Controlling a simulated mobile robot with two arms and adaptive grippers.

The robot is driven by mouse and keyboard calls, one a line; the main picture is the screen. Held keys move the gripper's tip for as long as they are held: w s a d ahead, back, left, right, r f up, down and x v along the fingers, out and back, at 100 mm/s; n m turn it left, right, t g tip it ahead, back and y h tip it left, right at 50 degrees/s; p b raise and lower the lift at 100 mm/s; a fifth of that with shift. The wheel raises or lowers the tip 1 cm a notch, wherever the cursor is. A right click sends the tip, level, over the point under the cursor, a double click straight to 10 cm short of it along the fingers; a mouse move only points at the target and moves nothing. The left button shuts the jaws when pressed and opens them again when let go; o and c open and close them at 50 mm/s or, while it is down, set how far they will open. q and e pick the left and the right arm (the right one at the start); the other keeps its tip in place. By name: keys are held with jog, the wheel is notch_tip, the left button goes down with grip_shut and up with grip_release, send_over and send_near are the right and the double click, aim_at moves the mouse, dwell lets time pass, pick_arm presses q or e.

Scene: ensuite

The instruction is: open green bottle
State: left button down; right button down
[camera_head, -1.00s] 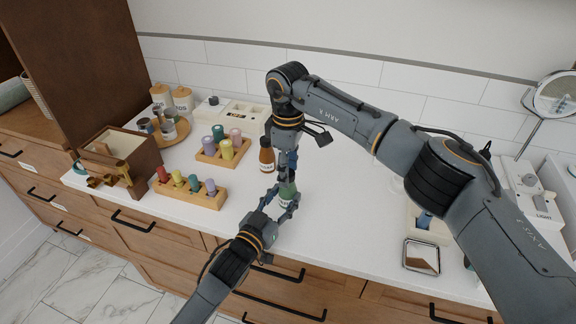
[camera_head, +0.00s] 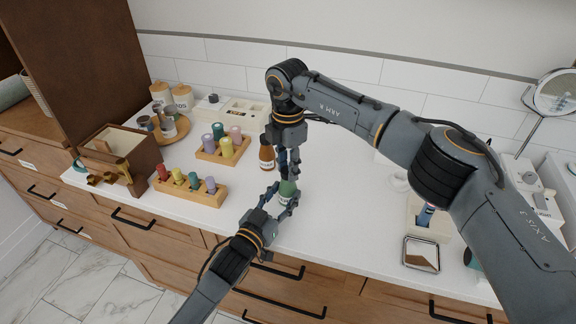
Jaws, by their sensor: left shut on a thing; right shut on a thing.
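The green bottle (camera_head: 287,189) stands upright near the front of the white counter, with a pale label low on its side. My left gripper (camera_head: 284,194) comes in from below and is shut around its body. My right gripper (camera_head: 288,172) points down from above, directly over the bottle, and is shut on its top. The cap is hidden between the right fingers, so I cannot tell whether it is loose.
A brown bottle (camera_head: 267,155) stands close behind on the left. Wooden racks with coloured pegs (camera_head: 190,188) (camera_head: 222,150) and a wooden box (camera_head: 120,152) are further left. A square mirror (camera_head: 421,254) lies to the right. The counter between bottle and mirror is clear.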

jog(key=n, duration=0.6)
jog(key=shift+n, duration=0.4)
jog(key=n, duration=1.2)
jog(key=shift+n, duration=0.4)
jog(key=n, duration=1)
jog(key=shift+r, duration=0.1)
jog(key=n, duration=0.4)
jog(key=shift+n, duration=0.3)
jog(key=n, duration=0.9)
